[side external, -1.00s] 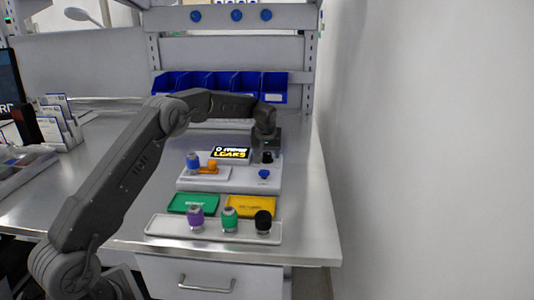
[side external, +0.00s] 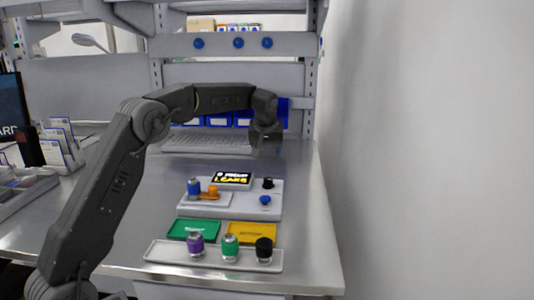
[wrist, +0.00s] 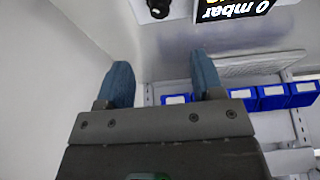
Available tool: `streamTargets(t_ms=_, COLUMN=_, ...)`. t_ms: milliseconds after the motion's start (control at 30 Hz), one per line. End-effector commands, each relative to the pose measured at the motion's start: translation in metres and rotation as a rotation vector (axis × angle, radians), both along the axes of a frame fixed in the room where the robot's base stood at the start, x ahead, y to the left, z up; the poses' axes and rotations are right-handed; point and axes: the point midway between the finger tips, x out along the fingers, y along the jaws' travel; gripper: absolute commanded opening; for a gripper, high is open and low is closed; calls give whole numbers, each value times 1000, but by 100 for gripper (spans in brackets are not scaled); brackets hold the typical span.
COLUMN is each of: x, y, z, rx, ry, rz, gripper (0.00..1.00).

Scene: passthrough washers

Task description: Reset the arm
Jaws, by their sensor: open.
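My gripper (wrist: 162,75) is open in the wrist view, its two blue fingers spread with nothing between them. In the side view my gripper (side external: 266,141) hangs above the back of the bench, behind and above the grey test unit (side external: 235,209). The unit has a display (side external: 232,179), a blue fitting (side external: 194,187) beside an orange part (side external: 213,191), a black knob (side external: 268,183) and a blue knob (side external: 265,200). The display also shows upside down in the wrist view (wrist: 232,8), reading "0 mbar". My gripper touches none of these.
A white tray (side external: 160,252) at the front holds purple (side external: 196,243), green (side external: 230,245) and black (side external: 264,249) fittings upright. Behind it lie green (side external: 193,229) and yellow (side external: 251,232) pads. Blue bins (wrist: 271,96) and a keyboard (side external: 208,145) are at the back. A wall is right.

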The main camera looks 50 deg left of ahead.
Motion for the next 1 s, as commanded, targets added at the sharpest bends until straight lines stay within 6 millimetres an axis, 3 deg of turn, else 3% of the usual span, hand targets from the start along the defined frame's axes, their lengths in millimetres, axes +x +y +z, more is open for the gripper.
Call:
streamTargets(t_ms=300, x=0, y=-1, z=1, rx=1, ry=-1, rz=-2, gripper=61)
streamTargets(t_ms=467, x=-16, y=-19, z=20, rx=0, ry=-8, rz=-52, gripper=61)
streamTargets(t_ms=567, x=-43, y=-44, z=42, rx=1, ry=-14, rz=-124, gripper=61)
streamTargets(t_ms=733, x=-106, y=-93, z=72, rx=4, ry=-26, rz=-273, gripper=61)
streamTargets(t_ms=867, x=-160, y=-125, z=83, rx=8, ry=-39, rz=-386, gripper=61)
streamTargets(t_ms=1000, x=-221, y=-155, z=80, rx=15, ry=-53, rz=-506, gripper=61)
